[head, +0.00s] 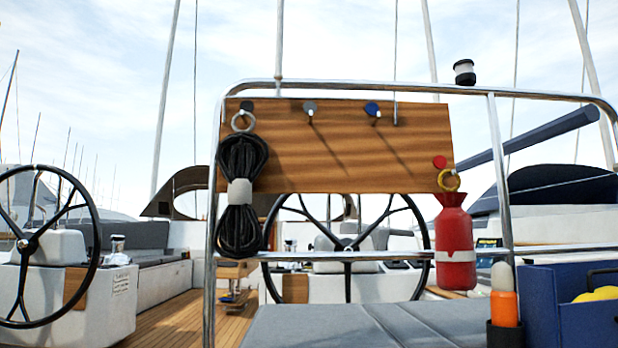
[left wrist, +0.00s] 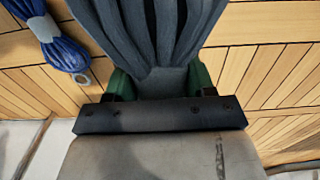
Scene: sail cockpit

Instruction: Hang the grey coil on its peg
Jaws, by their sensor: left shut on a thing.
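My left gripper (left wrist: 162,84), with green fingertips, is shut on the grey coil (left wrist: 150,35) in the left wrist view. The coil's slatey strands run up and out of the top of that view, so its far end is hidden. In the head view a wooden board (head: 350,160) carries several pegs with coloured discs. The grey-disc peg (head: 310,109) is the second from the left and is empty. Neither gripper nor the grey coil shows in the head view. My right gripper is in no view.
A black coil (head: 240,165) hangs by its ring on the left peg. The blue peg (head: 373,111) is empty. A red bag (head: 454,235) hangs at the right. A blue coil (left wrist: 60,40) lies on the planks. A steel rail (head: 350,256) crosses below the board.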

